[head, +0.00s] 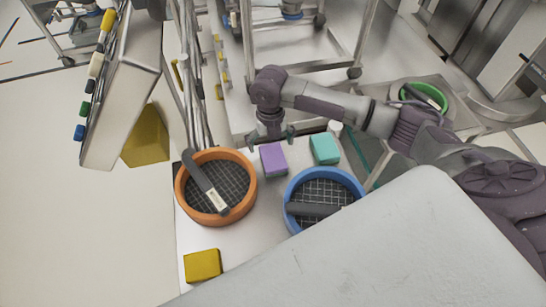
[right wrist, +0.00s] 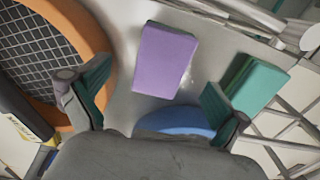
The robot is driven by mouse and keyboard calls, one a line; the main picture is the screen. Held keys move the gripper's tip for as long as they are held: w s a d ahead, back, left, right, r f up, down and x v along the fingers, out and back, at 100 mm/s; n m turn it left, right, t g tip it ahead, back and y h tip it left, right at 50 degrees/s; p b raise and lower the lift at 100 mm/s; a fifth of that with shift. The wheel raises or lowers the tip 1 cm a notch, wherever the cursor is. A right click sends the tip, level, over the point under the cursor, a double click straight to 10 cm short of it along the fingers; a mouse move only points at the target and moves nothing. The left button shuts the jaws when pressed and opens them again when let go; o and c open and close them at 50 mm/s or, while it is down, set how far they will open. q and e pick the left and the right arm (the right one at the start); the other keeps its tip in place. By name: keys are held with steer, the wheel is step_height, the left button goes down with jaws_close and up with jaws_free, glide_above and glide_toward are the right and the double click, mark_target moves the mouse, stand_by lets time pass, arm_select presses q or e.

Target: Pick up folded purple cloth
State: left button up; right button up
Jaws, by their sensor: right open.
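The folded purple cloth (head: 273,159) lies on the white table between the orange round bin and a teal folded cloth. In the right wrist view the purple cloth (right wrist: 165,60) lies ahead of my fingers, apart from them, roughly between their lines. My right gripper (head: 270,138) is open and empty, just behind the purple cloth in the head view. Its two green-padded fingers show in the right wrist view (right wrist: 155,98), spread wide. My left gripper does not show.
An orange bin (head: 245,207) and a blue bin (head: 357,184) with mesh bottoms each hold a dark tool. The teal cloth (head: 325,149) is close to the right. A yellow cloth (head: 202,266) lies at the front. Metal rails (head: 192,80) stand behind the orange bin.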

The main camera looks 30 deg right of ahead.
mark_target(272, 153)
steer(key=shift+d+f, duration=0.1)
steer(key=shift+f, duration=0.55)
step_height(272, 153, down, 4)
steer(key=shift+d+r+p, duration=0.15)
steer(key=shift+r+p, duration=0.05)
steer(key=shift+p, duration=0.4)
steer(key=shift+f, duration=0.3)
steer(key=c, duration=1.2)
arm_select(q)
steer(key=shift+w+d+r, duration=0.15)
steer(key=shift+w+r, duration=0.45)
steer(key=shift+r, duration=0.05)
arm_select(e)
steer(key=shift+r, duration=0.15)
